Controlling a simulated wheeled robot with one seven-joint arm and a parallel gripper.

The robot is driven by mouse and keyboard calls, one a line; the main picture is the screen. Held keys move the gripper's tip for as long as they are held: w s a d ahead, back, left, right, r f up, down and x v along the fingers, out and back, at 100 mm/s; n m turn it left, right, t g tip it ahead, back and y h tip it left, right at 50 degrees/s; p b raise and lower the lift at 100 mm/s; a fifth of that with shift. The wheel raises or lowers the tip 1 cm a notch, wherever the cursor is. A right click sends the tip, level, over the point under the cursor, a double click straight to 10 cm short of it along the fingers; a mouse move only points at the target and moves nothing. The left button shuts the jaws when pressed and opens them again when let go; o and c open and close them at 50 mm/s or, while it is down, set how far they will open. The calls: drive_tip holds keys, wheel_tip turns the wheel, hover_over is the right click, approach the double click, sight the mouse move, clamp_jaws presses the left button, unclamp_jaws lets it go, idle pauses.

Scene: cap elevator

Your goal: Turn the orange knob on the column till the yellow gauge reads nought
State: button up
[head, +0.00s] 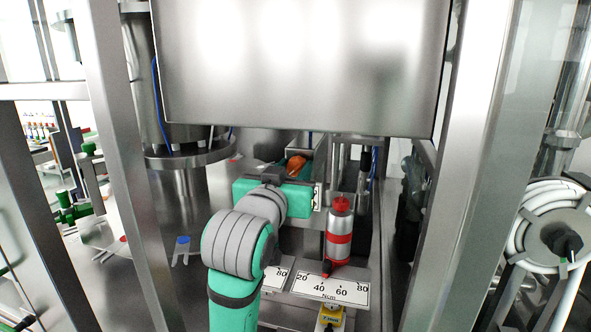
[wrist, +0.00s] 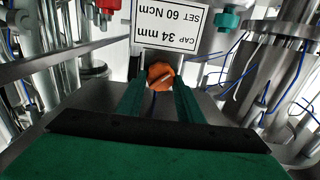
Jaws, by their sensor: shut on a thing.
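The orange knob (wrist: 160,76) shows between the two green fingers of my gripper (wrist: 159,92) in the wrist view. The fingers are shut on it, one on each side. In the head view the orange knob (head: 296,164) shows just beyond my green gripper (head: 288,178), which hides part of it and of the column. A small yellow device (head: 330,317), perhaps the yellow gauge, is at the bottom edge of the head view. It is partly cut off and its reading is too small to tell.
A label (wrist: 170,24) reads "CAP 34 mm, SET 60 Ncm". A red and silver cylinder (head: 339,230) stands right of my gripper above a white Ncm scale (head: 331,288). Steel posts (head: 465,160) flank the space, and a large steel box (head: 300,65) hangs above.

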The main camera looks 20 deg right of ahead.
drive_tip(key=shift+a+m, duration=0.1)
drive_tip(key=shift+m, duration=1.1)
drive_tip(key=m, duration=0.5)
drive_tip(key=shift+s+f+m, duration=0.1)
drive_tip(key=shift+s+m, duration=0.05)
drive_tip(key=shift+m, duration=0.15)
drive_tip(key=m, duration=0.3)
drive_tip(key=shift+d, duration=0.25)
drive_tip(key=shift+s+d+f+m, duration=0.1)
drive_tip(key=shift+m, duration=1.05)
drive_tip(key=shift+f+m, duration=0.1)
drive_tip(key=shift+m, duration=1.05)
drive_tip(key=o, duration=1.1)
drive_tip(key=shift+c, duration=0.2)
drive_tip(key=v, duration=1.1)
